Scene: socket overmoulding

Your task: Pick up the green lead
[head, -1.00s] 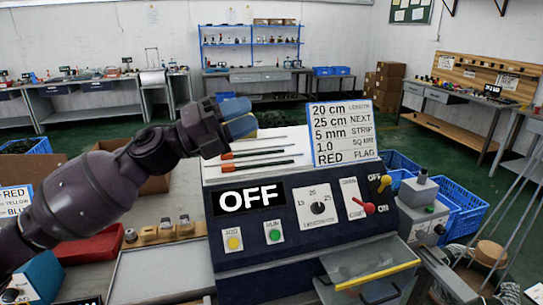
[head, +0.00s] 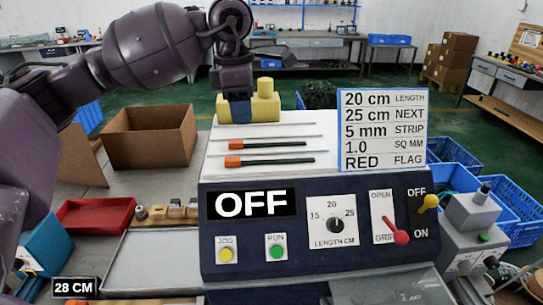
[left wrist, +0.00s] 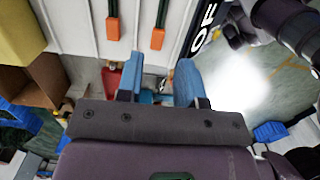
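Two dark leads with orange ends lie side by side on the white top of the machine. The far lead (head: 275,145) and the near lead (head: 282,160) both look dark green, so I cannot tell their colours apart surely. Their orange ends also show in the left wrist view, one at left (left wrist: 112,28) and one at right (left wrist: 157,39). My left gripper (head: 240,112) points down at the back of the top, beside a yellow block (head: 265,104), beyond the leads. In the left wrist view its blue fingers (left wrist: 160,82) stand apart with nothing held between them. My right gripper is not visible.
A sign card (head: 384,130) stands at the right of the top. Below is the sloped control panel with an OFF display (head: 252,204). An open cardboard box (head: 150,137) and a red tray (head: 95,216) are at left. Blue crates (head: 515,210) are at right.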

